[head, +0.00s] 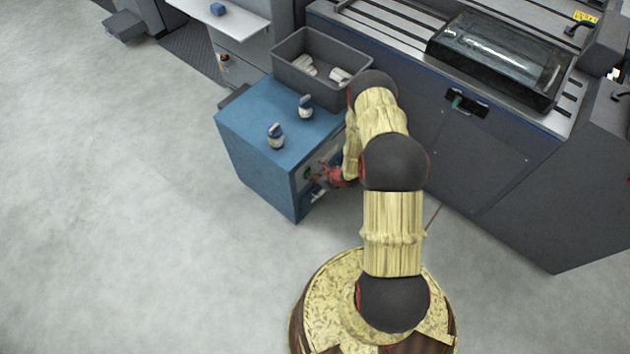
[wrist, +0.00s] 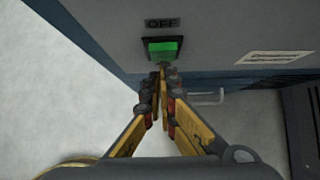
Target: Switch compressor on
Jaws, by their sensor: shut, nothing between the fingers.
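The compressor appears to be the blue cabinet (head: 258,150) left of my arm in the head view. Its grey front panel (wrist: 215,30) fills the upper wrist view. A green rocker switch (wrist: 162,48) in a dark frame sits there, under a label reading OFF (wrist: 161,23). My gripper (wrist: 160,76) is shut and empty, its fingertips at the lower edge of the switch. I cannot tell whether they touch it. In the head view my gripper (head: 323,178) is beside the panel, partly hidden by my arm.
Two small blue-and-white bottles (head: 276,136) and a grey bin (head: 285,76) with white items stand on the cabinet. A handle (wrist: 208,97) protrudes right of my fingertips. A large grey machine (head: 490,150) stands to the right. The floor at left is clear.

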